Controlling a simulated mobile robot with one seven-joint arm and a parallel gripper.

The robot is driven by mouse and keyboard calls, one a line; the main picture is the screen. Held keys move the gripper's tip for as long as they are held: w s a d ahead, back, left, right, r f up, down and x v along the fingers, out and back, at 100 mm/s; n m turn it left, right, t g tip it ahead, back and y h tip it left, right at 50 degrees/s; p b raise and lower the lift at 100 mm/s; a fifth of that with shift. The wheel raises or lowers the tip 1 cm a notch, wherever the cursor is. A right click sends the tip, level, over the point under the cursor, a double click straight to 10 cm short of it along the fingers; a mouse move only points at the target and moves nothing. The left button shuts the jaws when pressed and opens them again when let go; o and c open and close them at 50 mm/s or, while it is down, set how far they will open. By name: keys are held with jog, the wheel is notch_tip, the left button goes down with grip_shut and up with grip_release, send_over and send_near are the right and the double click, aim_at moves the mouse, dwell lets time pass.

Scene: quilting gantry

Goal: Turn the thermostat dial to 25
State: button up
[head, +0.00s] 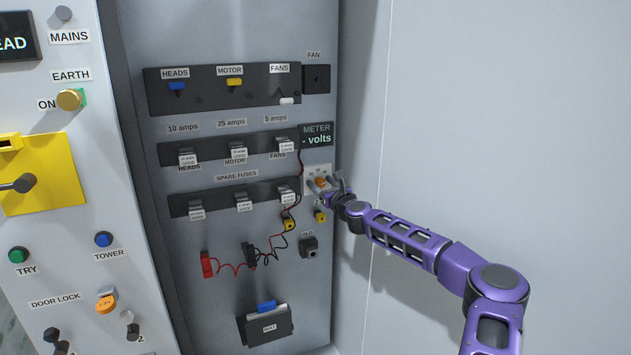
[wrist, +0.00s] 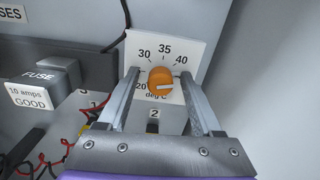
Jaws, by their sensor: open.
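Which end of the line points at the scale I cannot tell. The plate (wrist: 190,42) reads 20, 30, 35 and 40, with "deg C" below; no 25 shows, and my left finger covers part of the plate. My gripper (head: 329,188) is open, with one finger on each side of the dial. In the wrist view my gripper (wrist: 158,76) shows gaps beside the knob.
A fuse marked GOOD (wrist: 48,84) stands out left of my gripper in the wrist view. A red wire (head: 300,160) hangs just left of the plate. Yellow plugs (head: 320,216) sit below, and the meter (head: 316,134) is above. Bare wall (head: 500,120) lies to the right.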

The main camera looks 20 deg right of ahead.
jog(key=shift+w, duration=0.2)
jog(key=shift+c, duration=0.4)
grip_shut()
